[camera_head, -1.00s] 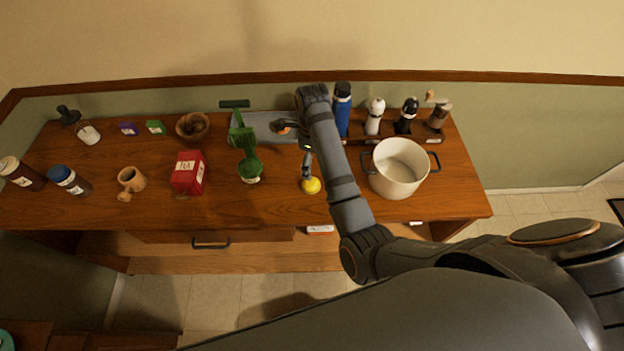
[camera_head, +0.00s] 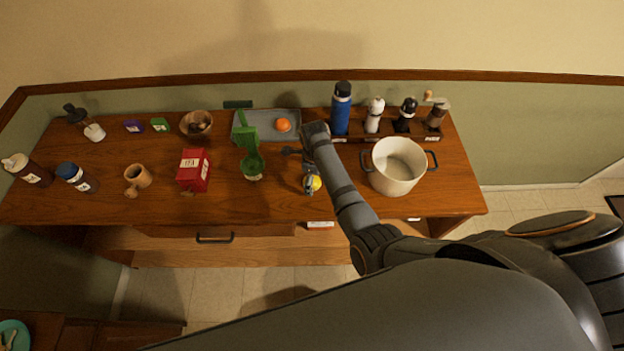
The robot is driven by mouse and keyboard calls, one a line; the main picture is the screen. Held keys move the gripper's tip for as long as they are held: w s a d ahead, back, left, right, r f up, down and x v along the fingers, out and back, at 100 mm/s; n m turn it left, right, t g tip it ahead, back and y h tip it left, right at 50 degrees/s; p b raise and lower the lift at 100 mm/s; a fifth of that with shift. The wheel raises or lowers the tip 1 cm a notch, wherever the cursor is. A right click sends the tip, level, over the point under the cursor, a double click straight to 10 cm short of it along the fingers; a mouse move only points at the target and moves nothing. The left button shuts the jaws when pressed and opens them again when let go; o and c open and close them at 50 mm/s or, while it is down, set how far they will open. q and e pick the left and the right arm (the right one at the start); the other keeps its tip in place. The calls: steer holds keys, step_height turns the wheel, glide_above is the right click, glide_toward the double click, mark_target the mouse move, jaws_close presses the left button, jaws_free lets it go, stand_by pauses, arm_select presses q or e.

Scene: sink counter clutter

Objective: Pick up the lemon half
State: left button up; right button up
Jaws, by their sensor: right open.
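The lemon half (camera_head: 316,183) is a small yellow round thing on the wooden counter, left of the white pot and near the counter's front edge. My right gripper (camera_head: 310,184) is down at the lemon half and partly covers it from the left. Its jaws are open. I cannot tell whether the fingers touch the lemon. My left gripper is not in view.
A white pot (camera_head: 397,168) stands right of my forearm. A green juicer (camera_head: 250,150) and red box (camera_head: 194,170) stand left. Behind are a grey tray (camera_head: 262,117) with an orange fruit (camera_head: 283,125) and a blue bottle (camera_head: 341,108). Bare counter (camera_head: 275,205) lies left of the lemon.

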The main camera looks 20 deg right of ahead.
steer(key=c, duration=1.3)
steer(key=shift+o, duration=0.2)
steer(key=shift+r, duration=0.15)
